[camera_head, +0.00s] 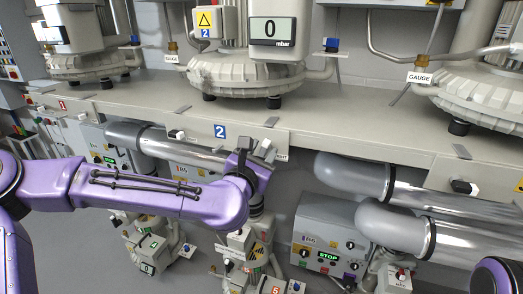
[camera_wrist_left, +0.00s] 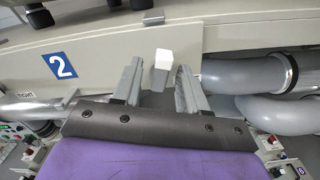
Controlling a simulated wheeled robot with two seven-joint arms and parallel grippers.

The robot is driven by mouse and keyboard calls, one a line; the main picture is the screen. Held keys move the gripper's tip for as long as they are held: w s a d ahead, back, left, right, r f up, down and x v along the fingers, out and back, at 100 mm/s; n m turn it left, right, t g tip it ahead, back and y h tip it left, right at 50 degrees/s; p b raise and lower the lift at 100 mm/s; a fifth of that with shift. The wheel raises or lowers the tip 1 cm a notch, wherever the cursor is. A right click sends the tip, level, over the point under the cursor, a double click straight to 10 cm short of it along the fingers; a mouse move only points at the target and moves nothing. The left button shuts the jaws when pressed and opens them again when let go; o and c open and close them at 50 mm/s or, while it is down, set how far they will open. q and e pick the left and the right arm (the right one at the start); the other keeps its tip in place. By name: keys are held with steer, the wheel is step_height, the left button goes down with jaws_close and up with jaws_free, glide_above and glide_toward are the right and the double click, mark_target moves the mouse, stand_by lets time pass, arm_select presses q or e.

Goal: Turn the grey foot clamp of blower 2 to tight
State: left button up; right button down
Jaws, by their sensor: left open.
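Blower 2 (camera_head: 235,75) stands on the grey shelf, above the blue number 2 plate (camera_head: 220,131); the plate also shows in the left wrist view (camera_wrist_left: 60,65). My left gripper (camera_head: 262,150) is at the shelf's front panel, right of that plate. In the left wrist view its two fingers (camera_wrist_left: 157,85) are open and apart. A pale block-shaped handle (camera_wrist_left: 162,57), which looks like the grey foot clamp, shows between and just beyond the fingertips. I cannot tell whether they touch it. In the head view the gripper hides it.
A grey tab (camera_head: 271,122) lies on the shelf edge above the gripper. Silver pipes (camera_head: 440,200) run below the shelf on both sides. A control box (camera_head: 330,238) and valves stand below. Part of my right arm shows at bottom right.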

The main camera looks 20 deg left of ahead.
arm_select(q)
jaws_close()
steer(key=shift+m, duration=0.4)
steer(key=m, duration=0.3)
steer(key=shift+d+b, duration=0.15)
steer(key=shift+b, duration=0.2)
steer(key=m, duration=0.4)
steer(key=shift+f+m, duration=0.1)
steer(key=shift+m, duration=0.2)
steer(key=m, duration=0.6)
steer(key=shift+d+f, duration=0.1)
steer(key=shift+f, duration=0.1)
